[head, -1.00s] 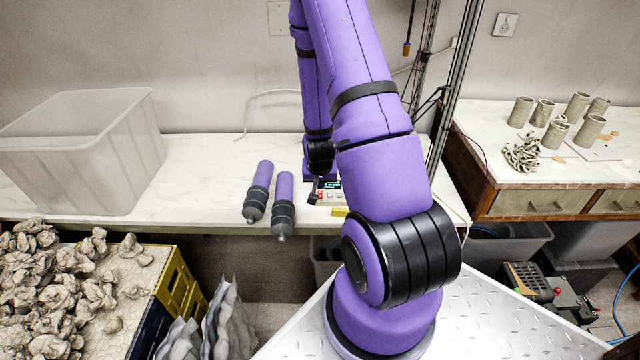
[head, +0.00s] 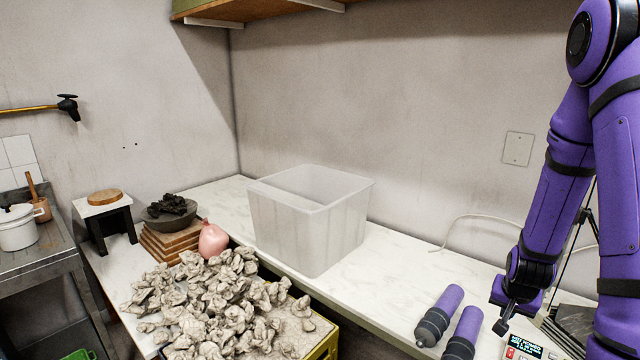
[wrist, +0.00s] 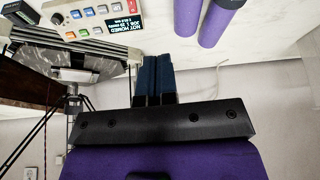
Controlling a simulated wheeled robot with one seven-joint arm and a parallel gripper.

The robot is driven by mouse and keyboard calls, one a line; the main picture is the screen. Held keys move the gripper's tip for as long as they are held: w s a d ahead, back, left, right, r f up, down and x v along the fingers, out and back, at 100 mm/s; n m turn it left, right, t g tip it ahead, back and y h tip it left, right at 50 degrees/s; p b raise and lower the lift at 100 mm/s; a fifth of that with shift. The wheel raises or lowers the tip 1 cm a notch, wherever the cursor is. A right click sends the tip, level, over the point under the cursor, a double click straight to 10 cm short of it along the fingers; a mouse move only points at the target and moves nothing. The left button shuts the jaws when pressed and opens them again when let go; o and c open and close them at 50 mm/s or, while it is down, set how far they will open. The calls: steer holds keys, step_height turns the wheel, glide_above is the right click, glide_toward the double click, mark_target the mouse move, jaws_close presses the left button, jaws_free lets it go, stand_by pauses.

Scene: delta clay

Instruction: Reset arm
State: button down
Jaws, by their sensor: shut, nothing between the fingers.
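My purple arm stands at the right of the head view, bent downward over the white bench (head: 405,265). My gripper (head: 503,328) hangs near the bench, between two purple-and-black cylinders and a small control panel (head: 525,347). In the wrist view the fingers of my gripper (wrist: 154,62) are together with nothing between them. The control panel shows upside down there (wrist: 95,22), with coloured buttons and a small display reading "NOT HOMED". The cylinders lie on the bench (head: 440,315), and their purple ends show in the wrist view (wrist: 200,18).
A translucent bin (head: 308,225) stands on the bench. A heap of grey clay lumps (head: 215,300) lies left of it on a crate. A pink vase (head: 213,239) and a dark bowl (head: 168,212) on boards stand behind. The bench between bin and cylinders is clear.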

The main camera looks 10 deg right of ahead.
steer(key=s+a+r+n+t+y, duration=0.1)
steer(key=a+r+n, duration=0.1)
steer(key=a+r, duration=0.7)
steer(key=s+a+r+n+y, duration=0.15)
steer(key=a+r, duration=0.35)
steer(key=r, duration=0.8)
steer(key=s+a+r+n, duration=0.2)
steer(key=s+a+r, duration=0.2)
steer(key=s, duration=0.4)
steer(key=s+a+r+n, duration=0.3)
steer(key=s+a+r, duration=0.1)
steer(key=s+r, duration=0.3)
steer(key=shift+s+a+r+t, duration=0.3)
steer(key=shift+s+t, duration=0.1)
steer(key=shift+s, duration=0.25)
